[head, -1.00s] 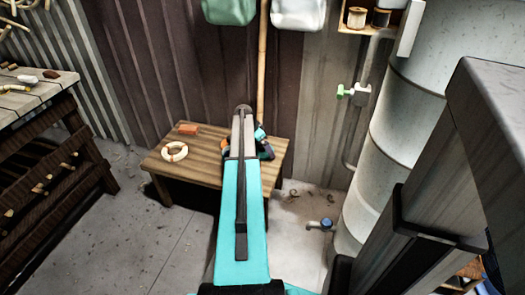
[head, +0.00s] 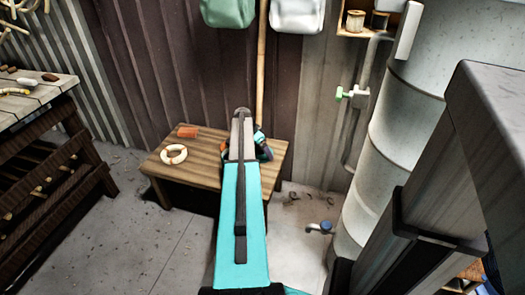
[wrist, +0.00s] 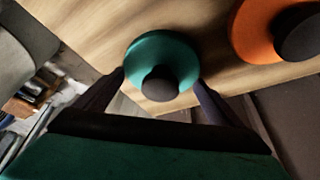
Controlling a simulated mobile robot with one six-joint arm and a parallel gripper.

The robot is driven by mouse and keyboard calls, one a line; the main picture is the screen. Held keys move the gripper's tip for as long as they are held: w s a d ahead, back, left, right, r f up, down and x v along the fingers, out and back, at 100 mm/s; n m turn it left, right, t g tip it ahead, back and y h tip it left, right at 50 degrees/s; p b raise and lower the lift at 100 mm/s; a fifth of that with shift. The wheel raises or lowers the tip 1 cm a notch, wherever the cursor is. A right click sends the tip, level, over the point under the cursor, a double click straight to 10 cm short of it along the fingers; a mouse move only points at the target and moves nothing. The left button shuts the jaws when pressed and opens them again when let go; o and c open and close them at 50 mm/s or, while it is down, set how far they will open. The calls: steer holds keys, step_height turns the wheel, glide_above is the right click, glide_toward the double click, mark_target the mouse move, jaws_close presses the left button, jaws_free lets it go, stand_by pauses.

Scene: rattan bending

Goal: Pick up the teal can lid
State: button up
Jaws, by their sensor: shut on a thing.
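The teal can lid (wrist: 172,48) is a round green-teal disc with a dark round knob in the wrist view. My gripper (wrist: 160,88) has its two dark fingers on either side of the lid's rim, and it is shut on the lid. The wooden table top shows behind the lid; whether the lid touches it I cannot tell. In the head view my teal arm hides most of the gripper and the lid.
An orange lid (wrist: 262,32) with a dark knob lies close by on the right in the wrist view. The low wooden table (head: 205,172) also holds a cream ring (head: 174,154) and an orange-red block (head: 187,131). A metal drum (head: 400,130) stands right of the table.

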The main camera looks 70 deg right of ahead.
steer(key=shift+r+p, duration=0.95)
steer(key=shift+r, duration=4.05)
steer(key=shift+w, duration=0.1)
steer(key=w+a+r+n+t, duration=0.1)
steer(key=w+a+r+n, duration=0.15)
steer(key=w+a, duration=0.65)
steer(key=w+a+r+n+h, duration=0.1)
steer(key=w+a+r, duration=0.3)
steer(key=w, duration=0.9)
steer(key=w+a+r+n+t, duration=0.1)
steer(key=w+a+r+n, duration=0.1)
steer(key=w+a, duration=0.75)
steer(key=w+a+r+n+t, duration=0.1)
steer(key=w+a+r+n, duration=0.15)
steer(key=w+a, duration=0.6)
steer(key=w+a+r+n+t, duration=0.15)
steer(key=w+a+r, duration=0.35)
steer(key=a, duration=0.7)
steer(key=a+r+n+t+y, duration=0.1)
steer(key=a+n, duration=0.6)
steer(key=a, duration=1.1)
steer(key=a+r+n+t+y, duration=0.1)
steer(key=a+r+n+y, duration=0.2)
steer(key=a, duration=1.5)
steer(key=shift+a+r+n+t+y, duration=0.35)
steer(key=shift+r+n, duration=1.2)
steer(key=shift+n, duration=1.2)
